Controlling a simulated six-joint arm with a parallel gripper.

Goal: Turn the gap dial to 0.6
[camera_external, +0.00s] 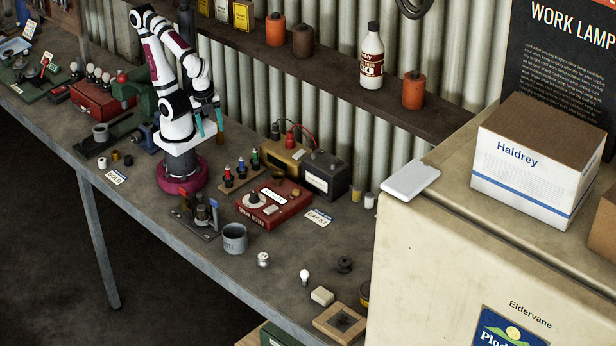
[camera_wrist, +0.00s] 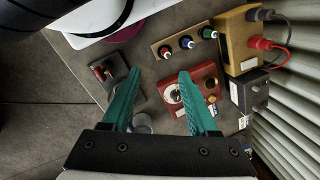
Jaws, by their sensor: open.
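The red spark tester box (camera_external: 273,203) lies on the bench right of my base, with a round pale dial with a dark knob (camera_external: 254,199) on its left part. A paper tag reading what looks like "GAP 0.7" (camera_external: 318,217) lies beside it. In the wrist view the red box (camera_wrist: 207,80) and its dial (camera_wrist: 173,94) show beyond my right finger, which hides part of the box. The dial's setting is too small to read. My gripper (camera_wrist: 158,72) is open and empty, its teal fingers apart. It hangs above the bench, well clear of the dial, also in the external view (camera_external: 209,128).
A rack of coloured plugs (camera_external: 240,176) stands behind the tester. A brass box (camera_external: 282,157) and a dark battery (camera_external: 325,175) with cables are further back. A lever stand (camera_external: 199,213) and a grey mug (camera_external: 235,238) stand in front.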

